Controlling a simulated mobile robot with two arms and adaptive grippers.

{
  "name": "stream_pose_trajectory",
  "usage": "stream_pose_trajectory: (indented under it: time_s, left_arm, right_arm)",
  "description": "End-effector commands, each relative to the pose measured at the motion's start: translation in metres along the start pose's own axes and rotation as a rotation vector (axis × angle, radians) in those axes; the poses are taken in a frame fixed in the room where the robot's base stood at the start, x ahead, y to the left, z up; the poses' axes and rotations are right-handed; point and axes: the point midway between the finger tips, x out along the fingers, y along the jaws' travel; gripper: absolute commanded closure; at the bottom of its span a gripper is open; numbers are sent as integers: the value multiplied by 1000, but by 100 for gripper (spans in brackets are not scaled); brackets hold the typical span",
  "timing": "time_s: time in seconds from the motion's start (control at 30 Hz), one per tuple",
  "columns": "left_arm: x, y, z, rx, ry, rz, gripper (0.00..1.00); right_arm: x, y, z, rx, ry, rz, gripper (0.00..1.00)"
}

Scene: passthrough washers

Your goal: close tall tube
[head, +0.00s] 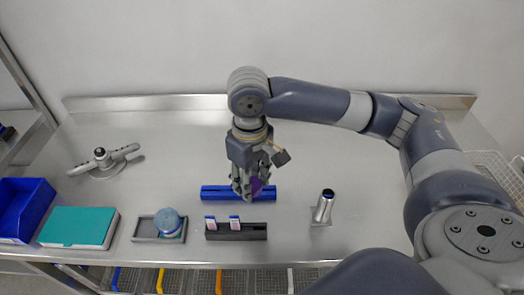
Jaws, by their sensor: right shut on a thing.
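My right gripper (247,192) points down just above the blue rack (222,191) and hides part of it. It is shut on a small purple thing (256,184), mostly hidden by the fingers; I cannot tell whether this is a cap or a tube. A silver cylinder (323,208) with a dark top stands on a small grey plate to the right of the blue rack. Two small white-labelled tubes, a left one (210,222) and a right one (234,222), stand in the black rack (256,232) in front of the gripper. My left gripper is not in view.
A blue-lidded round jar (168,221) sits in a grey tray (144,231). A teal-topped box (80,227) and a blue bin (22,208) stand at the left. A grey bar fixture (103,163) is behind them. The back of the steel table (180,150) is clear.

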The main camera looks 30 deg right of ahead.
Motion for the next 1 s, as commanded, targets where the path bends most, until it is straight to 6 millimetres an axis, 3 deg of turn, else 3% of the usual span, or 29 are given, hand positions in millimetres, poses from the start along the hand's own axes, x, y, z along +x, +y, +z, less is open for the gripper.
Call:
stream_pose_trajectory:
  time_s: [0.3, 0.7, 0.8, 1.0]
  left_arm:
    - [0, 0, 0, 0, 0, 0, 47]
    - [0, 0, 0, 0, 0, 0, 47]
    - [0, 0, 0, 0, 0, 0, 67]
    - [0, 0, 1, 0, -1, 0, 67]
  right_arm:
    - [-2, -32, 35, 263, -13, 2, 73]
    - [-2, -36, 40, 309, -15, 3, 73]
    - [-2, -36, 40, 309, -15, 3, 73]
    - [-2, -36, 40, 309, -15, 3, 73]
